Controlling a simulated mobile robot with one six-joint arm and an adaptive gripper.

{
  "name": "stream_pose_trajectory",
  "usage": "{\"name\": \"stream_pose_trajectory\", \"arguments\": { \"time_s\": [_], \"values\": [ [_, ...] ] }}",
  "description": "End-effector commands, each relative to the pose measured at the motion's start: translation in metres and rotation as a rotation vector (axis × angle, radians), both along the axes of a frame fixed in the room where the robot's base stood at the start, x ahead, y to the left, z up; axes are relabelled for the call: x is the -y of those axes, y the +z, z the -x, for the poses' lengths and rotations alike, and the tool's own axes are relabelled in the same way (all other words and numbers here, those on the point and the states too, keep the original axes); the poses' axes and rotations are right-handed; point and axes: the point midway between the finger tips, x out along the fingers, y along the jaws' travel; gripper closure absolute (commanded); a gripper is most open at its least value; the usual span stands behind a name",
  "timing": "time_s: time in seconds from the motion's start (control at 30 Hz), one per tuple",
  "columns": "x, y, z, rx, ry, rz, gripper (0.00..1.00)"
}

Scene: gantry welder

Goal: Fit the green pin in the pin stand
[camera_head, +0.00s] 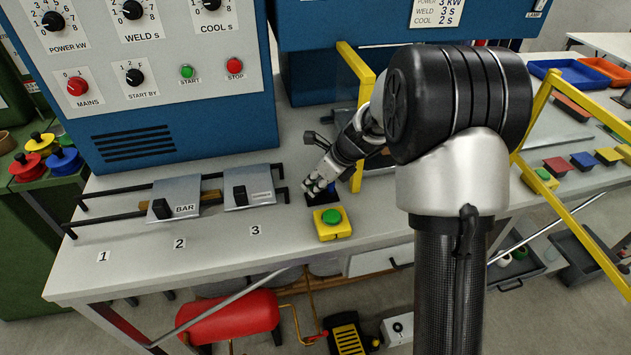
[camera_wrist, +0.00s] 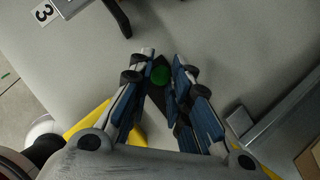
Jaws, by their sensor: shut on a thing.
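My gripper (camera_head: 318,186) points down at the bench, just behind a yellow button box. In the wrist view my gripper (camera_wrist: 162,68) has its fingers close around the green pin (camera_wrist: 160,75), whose rounded green end shows between the fingertips. In the head view the fingers hide the pin. A dark, small block (camera_head: 322,199), likely the pin stand, lies on the bench right under the fingertips; a dark patch (camera_wrist: 157,112) also shows between the fingers in the wrist view. Whether the pin touches the stand or sits in it cannot be told.
The yellow box (camera_head: 333,233) with a green button stands at the bench's front edge, close to the fingers. Sliding clamps (camera_head: 250,194) lie to the left, by number 3. A yellow guard frame (camera_head: 357,90) rises behind. Bare bench (camera_head: 215,235) lies at front left.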

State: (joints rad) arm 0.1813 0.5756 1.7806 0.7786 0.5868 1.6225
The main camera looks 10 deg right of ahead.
Motion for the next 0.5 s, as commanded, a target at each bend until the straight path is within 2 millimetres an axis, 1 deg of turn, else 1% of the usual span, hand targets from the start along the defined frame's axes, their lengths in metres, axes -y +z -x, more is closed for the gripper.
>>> {"name": "stream_pose_trajectory", "arguments": {
  "time_s": [0.07,0.37,0.5],
  "values": [
    [0.0,-0.001,0.0,0.0,0.0,0.0,0.8],
    [0.0,-0.0006,0.0,0.0,0.0,0.0,0.59],
    [0.0,-0.0006,0.0,0.0,-0.001,0.0,0.59]
  ]
}}
